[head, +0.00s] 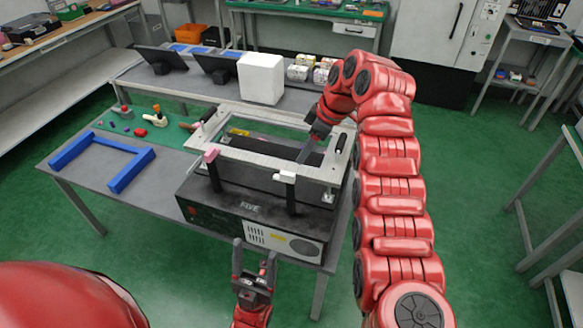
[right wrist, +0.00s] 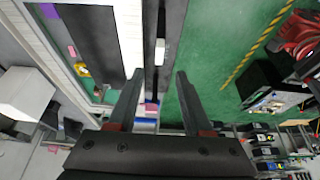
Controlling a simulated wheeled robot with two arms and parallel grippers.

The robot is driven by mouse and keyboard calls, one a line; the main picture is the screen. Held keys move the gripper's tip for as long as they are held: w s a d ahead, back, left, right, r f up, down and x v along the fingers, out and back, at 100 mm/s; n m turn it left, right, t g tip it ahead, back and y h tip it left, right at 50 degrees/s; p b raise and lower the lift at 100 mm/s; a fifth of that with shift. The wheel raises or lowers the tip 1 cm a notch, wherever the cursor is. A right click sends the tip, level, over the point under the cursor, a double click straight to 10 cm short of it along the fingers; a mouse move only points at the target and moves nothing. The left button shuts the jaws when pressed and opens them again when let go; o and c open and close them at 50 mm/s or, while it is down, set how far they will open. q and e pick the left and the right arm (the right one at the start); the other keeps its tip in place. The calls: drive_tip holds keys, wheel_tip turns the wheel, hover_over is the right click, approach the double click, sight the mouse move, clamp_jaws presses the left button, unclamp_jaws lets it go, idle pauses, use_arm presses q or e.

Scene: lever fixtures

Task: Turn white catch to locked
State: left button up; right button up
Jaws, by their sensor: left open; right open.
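The white catch (head: 285,177) sits on top of a dark upright post at the front right of the grey frame on the black machine (head: 250,222). It also shows in the right wrist view (right wrist: 159,52), just beyond and between the fingertips. A pink catch (head: 211,156) sits on a similar post at the front left. My right gripper (head: 306,150) is behind the white catch, pointing down over the frame; its fingers are apart and empty in the right wrist view (right wrist: 158,73). My left gripper (head: 255,262) is open and empty, in front of the machine.
A blue bracket (head: 104,155) lies on the table to the left, with small tools (head: 140,122) behind it. A white box (head: 261,79) and dark screens stand on the bench behind. Black handles (head: 340,143) stand on the frame's sides. Green floor is open to the right.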

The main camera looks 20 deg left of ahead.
sight(289, 174)
drive_tip(key=p+x, duration=0.3)
drive_tip(key=x, duration=0.7)
drive_tip(key=shift+a, duration=0.15)
clamp_jaws()
